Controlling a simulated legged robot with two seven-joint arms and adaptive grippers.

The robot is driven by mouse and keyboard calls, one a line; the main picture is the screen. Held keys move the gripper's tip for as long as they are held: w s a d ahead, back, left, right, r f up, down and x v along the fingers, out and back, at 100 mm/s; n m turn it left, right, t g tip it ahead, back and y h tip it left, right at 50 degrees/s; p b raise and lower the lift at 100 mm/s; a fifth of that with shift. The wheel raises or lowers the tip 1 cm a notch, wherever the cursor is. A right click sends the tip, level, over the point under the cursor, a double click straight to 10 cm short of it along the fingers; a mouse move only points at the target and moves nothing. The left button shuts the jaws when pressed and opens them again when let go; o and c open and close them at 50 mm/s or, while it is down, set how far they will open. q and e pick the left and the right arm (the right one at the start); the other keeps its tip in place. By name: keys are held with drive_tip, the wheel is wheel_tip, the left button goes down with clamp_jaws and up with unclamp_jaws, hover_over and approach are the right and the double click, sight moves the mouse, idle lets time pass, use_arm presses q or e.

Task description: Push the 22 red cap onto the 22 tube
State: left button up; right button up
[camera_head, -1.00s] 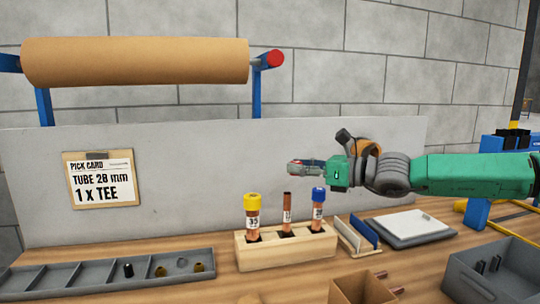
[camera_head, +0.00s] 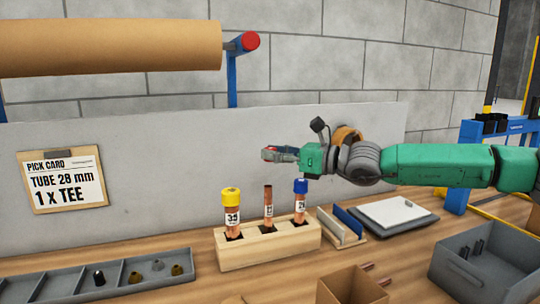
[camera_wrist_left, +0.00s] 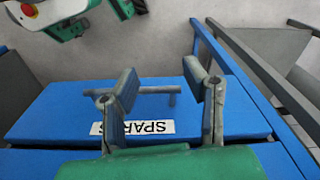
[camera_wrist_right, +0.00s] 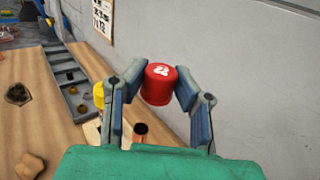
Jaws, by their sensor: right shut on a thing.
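The red cap (camera_wrist_right: 158,86), with a white 22 on top, is held between the fingertips of my right gripper (camera_wrist_right: 160,88). The bare copper 22 tube (camera_head: 268,205) stands upright in the middle hole of the wooden block (camera_head: 265,250). Its open top also shows in the right wrist view (camera_wrist_right: 140,129). In the head view my right gripper (camera_head: 272,153) is above the tube, and the cap is apart from it. My left gripper (camera_wrist_left: 167,77) shows only in the left wrist view, open and empty, over a blue surface.
A yellow-capped tube (camera_head: 232,210) and a blue-capped tube (camera_head: 300,205) flank the middle tube. A grey compartment tray (camera_head: 110,280) holds small fittings at left. A cardboard box (camera_head: 350,287), grey bin (camera_head: 480,265) and clipboard-like pad (camera_head: 395,213) lie at right. A grey panel stands behind.

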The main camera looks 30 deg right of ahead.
sight(271, 186)
drive_tip(key=shift+d+f+b, duration=0.1)
drive_tip(key=shift+f+b, duration=0.55)
drive_tip(key=shift+f, duration=0.2)
drive_tip(key=f+b, duration=0.1)
drive_tip(key=a+f+b, duration=0.1)
drive_tip(key=f+b, duration=0.1)
drive_tip(key=shift+a, duration=0.25)
drive_tip(key=shift+d+f+b, duration=0.15)
drive_tip(key=shift+f+b, duration=0.25)
drive_tip(key=shift+b, duration=0.1)
drive_tip(key=shift+s, duration=0.1)
drive_tip(key=shift+d, duration=0.3)
drive_tip(key=shift+a, duration=0.15)
